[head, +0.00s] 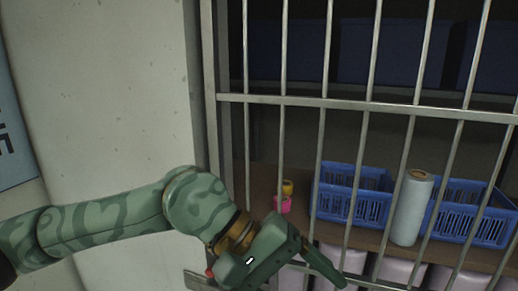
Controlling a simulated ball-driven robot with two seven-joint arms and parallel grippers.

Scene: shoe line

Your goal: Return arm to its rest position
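My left arm, patterned in green, reaches in from the left in the head view. My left gripper (318,281) is low in the middle, in front of the metal bars. One finger slants down to the right, and a second green part shows lower left with a gap between them, so it looks open. I see nothing held in the gap, but the lower part is cut off by the bottom edge. My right arm and gripper are not in view.
Metal bars (366,104) stand close in front of a brown shelf (263,187). Behind them are a blue crate (338,205), another blue crate (480,226), a pale roll (411,210) and a small pink item (283,205). A pale wall (105,95) is at left.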

